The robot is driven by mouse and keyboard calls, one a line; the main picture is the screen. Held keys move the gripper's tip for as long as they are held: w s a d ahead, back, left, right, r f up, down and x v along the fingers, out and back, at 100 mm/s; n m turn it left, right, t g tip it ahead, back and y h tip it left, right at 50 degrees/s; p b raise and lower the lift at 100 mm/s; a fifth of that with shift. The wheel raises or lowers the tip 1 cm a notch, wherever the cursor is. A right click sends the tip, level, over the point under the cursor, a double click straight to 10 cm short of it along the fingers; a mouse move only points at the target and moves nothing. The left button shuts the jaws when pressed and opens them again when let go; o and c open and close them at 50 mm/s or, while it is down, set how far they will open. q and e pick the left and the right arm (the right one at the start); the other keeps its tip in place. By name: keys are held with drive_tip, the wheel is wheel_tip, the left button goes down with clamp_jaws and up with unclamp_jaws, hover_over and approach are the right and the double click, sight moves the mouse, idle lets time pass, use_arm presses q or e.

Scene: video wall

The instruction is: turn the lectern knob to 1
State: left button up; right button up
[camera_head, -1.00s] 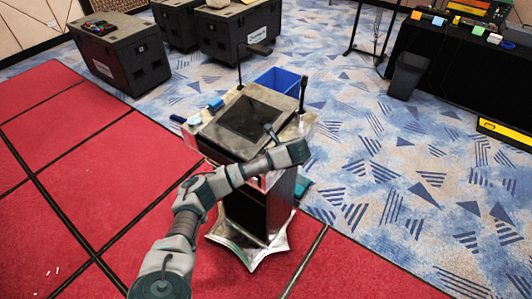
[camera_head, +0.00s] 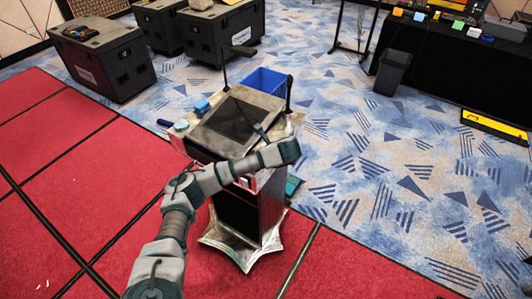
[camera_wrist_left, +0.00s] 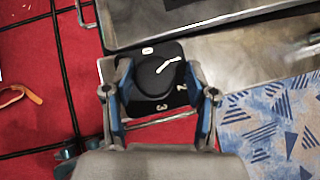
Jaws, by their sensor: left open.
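The lectern (camera_head: 240,215) stands upright in the middle of the head view, with a dark screen in its sloped top. The black knob (camera_wrist_left: 155,82) is in the left wrist view, on a dark dial plate. Its white pointer slants toward the upper right. A 2 shows at the plate's right and a 3 at its bottom; the white label at the upper left is unclear. My left gripper (camera_wrist_left: 159,76) is open, with one blue-grey finger on each side of the knob; contact cannot be told. In the head view my forearm hides the knob. My right gripper is out of view.
A blue bin (camera_head: 268,82) stands behind the lectern. A blue object (camera_head: 202,106) lies on the lectern's top left. A dark stalk (camera_head: 289,93) rises at its back right. Black cases (camera_head: 103,60) stand far left, and a black bin (camera_head: 392,73) is at the right.

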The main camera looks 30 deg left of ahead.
use_arm(q)
drive_tip(key=shift+d+r, duration=0.3)
drive_tip(key=shift+r, duration=0.2)
drive_tip(key=shift+s+d+r, duration=0.2)
drive_tip(key=shift+s+r, duration=0.15)
drive_tip(key=shift+r, duration=0.1)
drive_tip(key=v, duration=0.8)
drive_tip(key=shift+d, duration=0.4)
drive_tip(key=shift+a, duration=0.1)
